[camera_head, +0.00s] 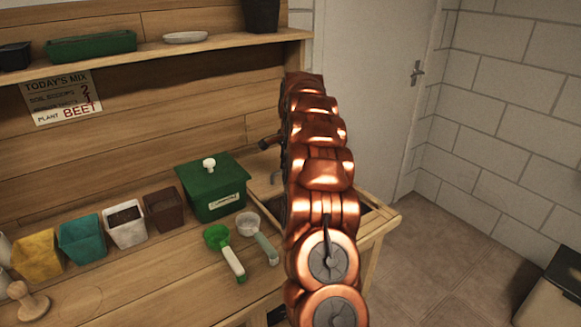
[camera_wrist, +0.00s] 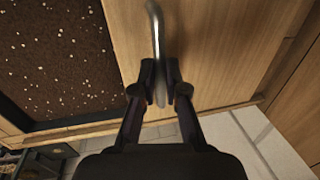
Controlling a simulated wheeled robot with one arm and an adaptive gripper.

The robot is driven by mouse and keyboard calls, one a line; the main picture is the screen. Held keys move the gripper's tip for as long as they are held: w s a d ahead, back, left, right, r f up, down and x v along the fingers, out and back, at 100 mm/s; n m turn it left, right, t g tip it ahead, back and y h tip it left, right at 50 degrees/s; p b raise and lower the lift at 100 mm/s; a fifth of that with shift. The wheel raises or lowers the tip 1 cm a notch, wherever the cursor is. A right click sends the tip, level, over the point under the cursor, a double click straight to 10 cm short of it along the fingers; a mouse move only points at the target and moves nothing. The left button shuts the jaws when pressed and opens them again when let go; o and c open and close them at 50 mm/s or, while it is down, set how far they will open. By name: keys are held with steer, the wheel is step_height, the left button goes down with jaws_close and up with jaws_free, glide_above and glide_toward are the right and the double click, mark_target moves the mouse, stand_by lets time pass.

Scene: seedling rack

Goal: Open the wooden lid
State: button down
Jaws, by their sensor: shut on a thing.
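The wooden lid (camera_wrist: 225,50) is a flat light-brown panel in the wrist view. A curved metal handle (camera_wrist: 155,25) is fixed on it. My gripper (camera_wrist: 160,78) is shut on the lower part of this handle, with one finger on each side. Left of the lid, dark soil with white specks (camera_wrist: 55,50) shows in an open bin, so the lid covers only part of the opening. In the head view my copper arm hides most of the lid and my gripper; a bin edge (camera_head: 378,225) shows to the right of the arm.
A green lidded box (camera_head: 212,190), a green scoop (camera_head: 225,250) and a pale scoop (camera_head: 258,238) are left of my arm on the bench. Several coloured pots, such as a white one (camera_head: 125,228), stand further left. A shelf (camera_head: 200,45) runs above.

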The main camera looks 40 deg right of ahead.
steer(key=shift+w, duration=0.2)
stand_by(0.3)
steer(key=c, duration=1.2)
jaws_free()
steer(key=shift+r, duration=0.1)
step_height(320, 180, up, 12)
steer(key=s, duration=0.2)
steer(key=shift+s+f, duration=0.15)
steer(key=shift+f, duration=0.05)
steer(key=shift+a, duration=0.15)
